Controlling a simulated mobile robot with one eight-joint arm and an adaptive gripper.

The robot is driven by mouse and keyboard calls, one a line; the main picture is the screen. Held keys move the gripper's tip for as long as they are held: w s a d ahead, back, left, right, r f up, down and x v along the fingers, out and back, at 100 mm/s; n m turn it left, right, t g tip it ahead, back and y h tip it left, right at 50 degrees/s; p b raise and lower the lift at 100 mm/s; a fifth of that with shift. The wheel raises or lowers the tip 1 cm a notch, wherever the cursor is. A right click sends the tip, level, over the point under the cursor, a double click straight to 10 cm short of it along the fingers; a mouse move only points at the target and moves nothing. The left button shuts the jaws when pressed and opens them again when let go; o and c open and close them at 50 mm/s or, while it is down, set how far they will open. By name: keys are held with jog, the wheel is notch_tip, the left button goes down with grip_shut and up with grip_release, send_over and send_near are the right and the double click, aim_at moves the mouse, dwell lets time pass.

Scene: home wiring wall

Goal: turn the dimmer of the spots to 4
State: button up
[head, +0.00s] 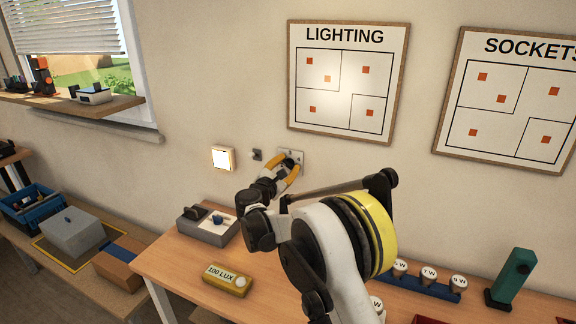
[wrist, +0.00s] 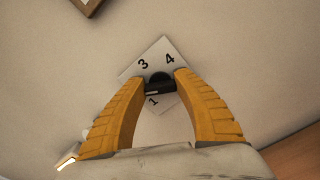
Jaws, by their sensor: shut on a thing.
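The dimmer is a pale square plate (head: 297,156) on the wall, below the LIGHTING board. In the wrist view its plate (wrist: 136,70) looks turned, with 3, 4 and 1 readable; the rest of its face is hidden by the fingers and knob. Its black knob (wrist: 160,86) sits between my fingertips. A pale mark shows on the knob's lower left, but I cannot tell which number it points to. My gripper (head: 287,163), with orange fingers, is shut on the knob; it also shows in the wrist view (wrist: 160,83).
A lit square lamp (head: 223,158) and a small dark switch (head: 257,155) are on the wall left of the dimmer. Below, the bench carries a grey box (head: 207,230) with knobs and a yellow 100 LUX meter (head: 227,281). The wall around the dimmer is mostly clear.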

jog(key=shift+m, duration=0.3)
jog(key=m, duration=0.5)
jog(key=shift+d+m, duration=0.1)
jog(key=shift+m, duration=0.2)
jog(key=m, duration=0.5)
jog(key=shift+f, duration=0.1)
jog(key=m, duration=0.6)
jog(key=shift+f+m, duration=0.1)
jog(key=shift+m, duration=0.3)
jog(key=m, duration=0.5)
jog(key=shift+m, duration=0.3)
jog(key=o, duration=1.2)
jog(key=shift+w+f, duration=0.1)
jog(key=shift+c, duration=0.2)
